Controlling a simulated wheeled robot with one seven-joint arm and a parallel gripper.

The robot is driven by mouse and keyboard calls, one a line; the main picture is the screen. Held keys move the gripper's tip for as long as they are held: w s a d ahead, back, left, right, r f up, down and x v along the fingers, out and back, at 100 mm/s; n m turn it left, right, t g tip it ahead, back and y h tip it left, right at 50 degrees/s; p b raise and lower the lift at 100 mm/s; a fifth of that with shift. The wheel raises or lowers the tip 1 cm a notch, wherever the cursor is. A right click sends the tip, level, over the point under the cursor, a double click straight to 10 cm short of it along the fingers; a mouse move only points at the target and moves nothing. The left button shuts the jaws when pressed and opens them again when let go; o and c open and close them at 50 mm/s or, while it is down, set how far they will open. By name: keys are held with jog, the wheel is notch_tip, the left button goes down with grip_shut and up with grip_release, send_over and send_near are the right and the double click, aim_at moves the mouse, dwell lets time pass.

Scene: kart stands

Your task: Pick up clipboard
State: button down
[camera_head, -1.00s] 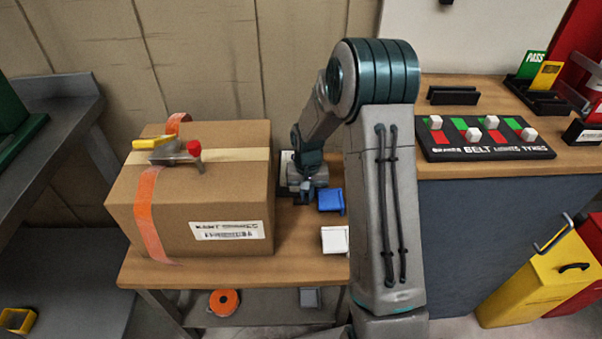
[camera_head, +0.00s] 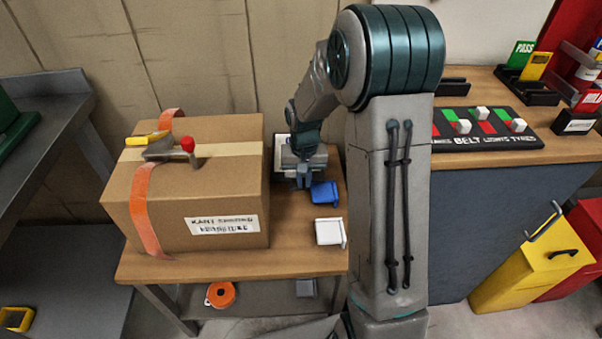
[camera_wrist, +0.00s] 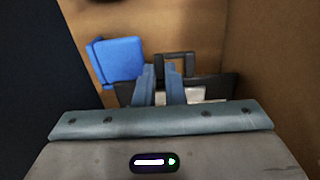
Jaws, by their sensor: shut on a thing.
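The clipboard is a dark board with pale paper and a black clip (camera_wrist: 188,62), seen past my fingers in the wrist view. In the head view only a pale and dark part of the clipboard (camera_head: 281,152) shows, beside the cardboard box; my gripper and arm hide the rest. My gripper (camera_head: 303,184) is low over the small wooden table. It also shows in the wrist view (camera_wrist: 161,80), its two fingers close together and shut on the clipboard near the clip. I cannot tell whether the clipboard is off the table.
The taped cardboard box (camera_head: 228,180) stands close on the left, with a yellow and red-knobbed tool (camera_head: 160,148) on top. A blue item (camera_head: 325,193), also in the wrist view (camera_wrist: 120,60), lies beside my gripper. A white item (camera_head: 329,232) lies nearer the front edge.

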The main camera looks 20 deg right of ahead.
jog(key=s, duration=1.4)
jog(key=shift+s+a, duration=0.15)
jog(key=shift+s, duration=0.15)
